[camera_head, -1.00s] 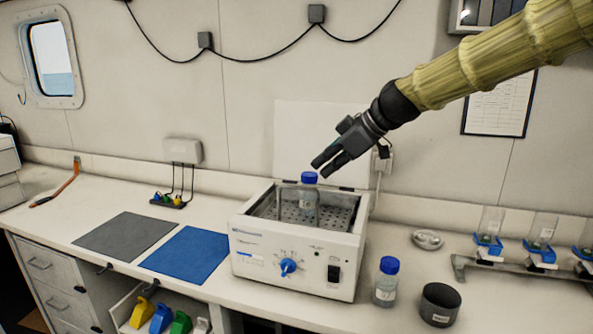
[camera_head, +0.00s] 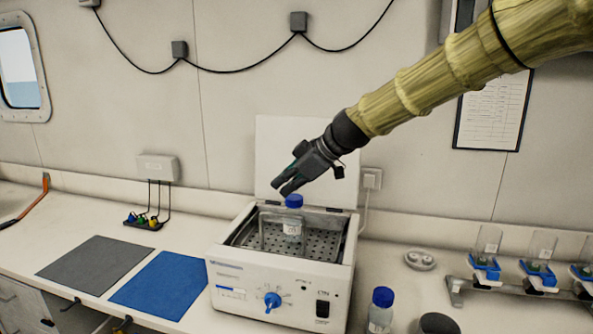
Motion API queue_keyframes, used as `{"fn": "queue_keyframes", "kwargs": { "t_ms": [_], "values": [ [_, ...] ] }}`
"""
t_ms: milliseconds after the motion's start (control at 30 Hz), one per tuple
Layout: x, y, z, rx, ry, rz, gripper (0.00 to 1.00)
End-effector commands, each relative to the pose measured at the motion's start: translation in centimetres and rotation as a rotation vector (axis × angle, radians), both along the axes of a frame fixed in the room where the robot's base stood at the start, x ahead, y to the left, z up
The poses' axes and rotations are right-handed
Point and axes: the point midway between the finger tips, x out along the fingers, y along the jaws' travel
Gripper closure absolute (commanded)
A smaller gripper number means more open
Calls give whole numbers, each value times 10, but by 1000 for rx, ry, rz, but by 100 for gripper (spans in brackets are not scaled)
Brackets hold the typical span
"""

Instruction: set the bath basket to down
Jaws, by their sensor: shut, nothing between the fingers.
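The water bath (camera_head: 235,290) stands on the bench with its white lid (camera_head: 277,150) raised at the back. Inside it is the perforated metal basket (camera_head: 322,243), with a wire handle (camera_head: 264,232) standing up on its left side. A blue-capped bottle (camera_head: 292,228) stands upright in the basket. My gripper (camera_head: 281,190) is shut and empty, just above and left of the bottle's cap, in front of the lid. I cannot tell whether its tips touch the cap.
A grey mat (camera_head: 95,264) and a blue mat (camera_head: 160,284) lie left of the bath. Another blue-capped bottle (camera_head: 381,312) and a dark cup (camera_head: 439,323) stand to its right. A rack (camera_head: 505,290) with several clear tubes is further right.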

Motion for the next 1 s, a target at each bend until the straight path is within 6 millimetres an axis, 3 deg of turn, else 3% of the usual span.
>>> {"fn": "queue_keyframes", "kwargs": {
  "t_ms": [133, 433, 1000],
  "values": [
    [8, 14, -15, -1, 3, 0, 100],
    [14, 11, -47, 0, 3, -2, 100],
    [15, 12, -57, 0, 0, 0, 100]
  ]
}}
